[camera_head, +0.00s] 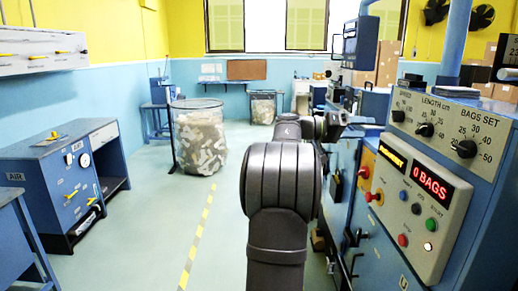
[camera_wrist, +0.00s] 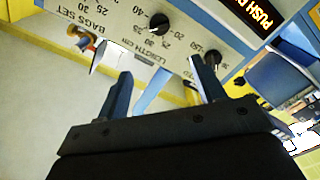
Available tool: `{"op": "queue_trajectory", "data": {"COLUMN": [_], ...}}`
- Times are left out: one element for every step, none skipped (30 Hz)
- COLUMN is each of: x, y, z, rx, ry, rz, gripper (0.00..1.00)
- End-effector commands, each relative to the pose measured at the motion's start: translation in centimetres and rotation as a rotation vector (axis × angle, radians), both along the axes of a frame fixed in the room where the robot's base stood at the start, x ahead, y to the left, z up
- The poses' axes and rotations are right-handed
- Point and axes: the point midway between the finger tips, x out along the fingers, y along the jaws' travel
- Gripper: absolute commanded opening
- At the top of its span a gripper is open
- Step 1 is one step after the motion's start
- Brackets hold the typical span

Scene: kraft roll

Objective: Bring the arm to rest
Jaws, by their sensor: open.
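My gripper (camera_wrist: 163,84) shows in the wrist view with its two blue fingers apart and nothing between them. The fingers point toward a pale control panel (camera_wrist: 125,18), which appears tilted and turned over in that view. A black knob (camera_wrist: 158,23) on the panel lies beyond the fingertips; I cannot tell the exact gap. In the head view my dark arm (camera_head: 283,180) rises in the middle and reaches away beside the blue machine. My gripper cannot be made out clearly there.
The machine's console (camera_head: 428,190) stands close on the right, with dials, buttons and a red display reading "0 BAGS" (camera_head: 428,189). A blue cabinet (camera_head: 65,180) is at left. A wire bin of paper (camera_head: 200,140) stands beyond. The floor left of my arm is clear.

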Motion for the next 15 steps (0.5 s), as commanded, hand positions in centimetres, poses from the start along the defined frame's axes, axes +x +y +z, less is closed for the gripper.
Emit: {"op": "queue_trajectory", "data": {"x": [0.0,-0.1,-0.1,-0.1,-0.1,-0.1,-0.1,-0.1,-0.1,-0.1,-0.1,-0.1,-0.1,-0.1,-0.1], "y": [1.0,-0.3,-1.3,-2.0,-2.6,-3.4,-4.0,-4.6,-5.4,-6.0,-6.6,-7.4,-8.0,-8.6,-9.4], "z": [0.0,-0.1,0.0,0.0,0.0,0.0,0.0,-0.1,-0.1,-0.1,0.0,0.0,0.0,0.0,0.0], "rx": [0.0,0.001,0.0,0.001,0.0,0.0,0.0,0.0,0.0,0.0,0.0,0.0,0.0,0.001,0.0], "ry": [0.0,0.0,0.0,0.0,-0.001,-0.001,0.0,0.0,0.0,0.0,-0.001,-0.001,-0.001,-0.001,-0.001], "rz": [0.003,-0.004,-0.006,-0.005,-0.004,-0.004,-0.004,-0.004,-0.004,-0.004,-0.004,-0.004,-0.004,-0.004,-0.004], "gripper": [0.63,0.63,0.63,0.63,0.63,0.63,0.63,0.63,0.63,0.63,0.63,0.63,0.63,0.63,0.63]}}
